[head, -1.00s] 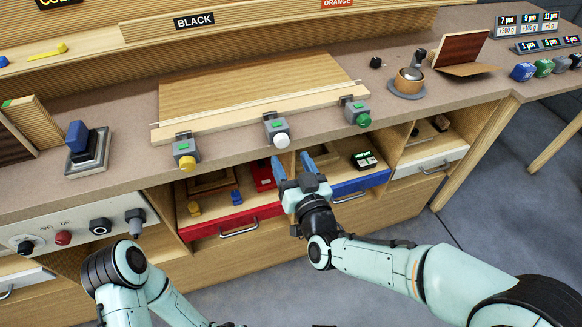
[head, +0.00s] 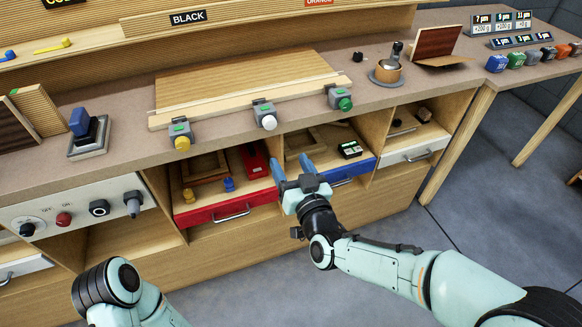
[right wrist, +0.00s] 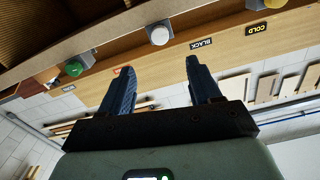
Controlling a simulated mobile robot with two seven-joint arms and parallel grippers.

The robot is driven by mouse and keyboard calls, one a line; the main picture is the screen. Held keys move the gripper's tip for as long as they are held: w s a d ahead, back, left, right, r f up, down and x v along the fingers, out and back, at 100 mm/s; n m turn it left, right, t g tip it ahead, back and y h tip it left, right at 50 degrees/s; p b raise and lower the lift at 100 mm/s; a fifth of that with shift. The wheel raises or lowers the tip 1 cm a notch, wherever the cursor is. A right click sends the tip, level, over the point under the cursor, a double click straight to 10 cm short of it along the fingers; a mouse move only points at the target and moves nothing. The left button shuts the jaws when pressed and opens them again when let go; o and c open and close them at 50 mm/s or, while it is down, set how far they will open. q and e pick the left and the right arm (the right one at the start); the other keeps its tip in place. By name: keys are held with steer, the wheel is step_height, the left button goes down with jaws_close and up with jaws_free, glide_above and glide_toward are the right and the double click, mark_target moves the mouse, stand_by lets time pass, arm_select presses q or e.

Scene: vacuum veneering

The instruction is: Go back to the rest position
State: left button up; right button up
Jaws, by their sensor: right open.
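My right gripper (head: 292,170) is in front of the bench in the head view, above the front of the open drawers. Its two blue fingers are apart with nothing between them. In the right wrist view the fingers (right wrist: 160,85) also stand apart and empty. They point toward the bench front and the wall beyond. My left arm (head: 125,290) comes in at the lower left of the head view. Its gripper does not show.
An open red drawer (head: 225,208) and an open blue drawer (head: 352,170) stick out below the worktop (head: 110,170). Three clamps with yellow (head: 182,143), white (head: 268,122) and green (head: 345,104) knobs line its front edge. Clear floor (head: 400,240) lies in front.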

steer(key=shift+f, duration=0.15)
stand_by(0.6)
